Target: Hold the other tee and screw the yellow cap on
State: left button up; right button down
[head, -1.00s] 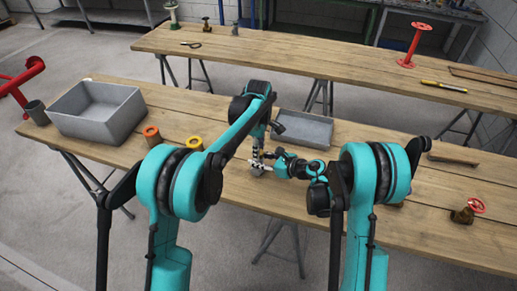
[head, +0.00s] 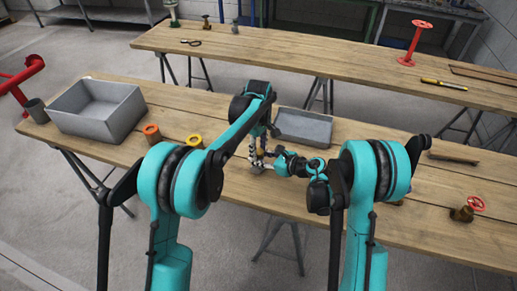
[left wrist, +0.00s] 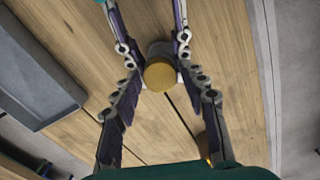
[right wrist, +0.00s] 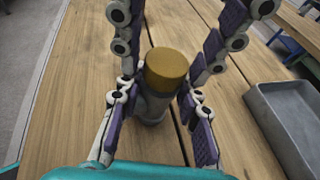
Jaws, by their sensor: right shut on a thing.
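A dull yellow cap (right wrist: 166,68) sits on top of a grey tee (right wrist: 152,106) standing on the front bench; how tightly it is seated I cannot tell. The cap's round top (left wrist: 160,75) also shows in the left wrist view. My right gripper (right wrist: 158,98) comes in low from the side and is shut on the tee's body below the cap. My left gripper (left wrist: 160,73) points down from above, its fingers on either side of the cap with small gaps, so it looks open. In the head view my left gripper (head: 258,158) and the right one crowd together, hiding most of the tee.
On the front bench (head: 400,235) are a large grey bin (head: 98,112), an orange-rimmed fitting (head: 152,132), a yellow-rimmed fitting (head: 195,142), a shallow grey tray (head: 303,128) behind the grippers and a red-wheeled valve (head: 466,212) at right.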

pick_arm(q)
jog(key=shift+r, duration=2.3)
jog(key=shift+c, duration=0.4)
jog(key=n, duration=0.4)
jog(key=shift+r, duration=0.4)
jog(key=n, duration=0.5)
jog(key=shift+r, duration=0.4)
jog(key=n, duration=0.4)
jog(key=shift+r, duration=0.4)
jog(key=n, duration=0.4)
jog(key=shift+r, duration=0.35)
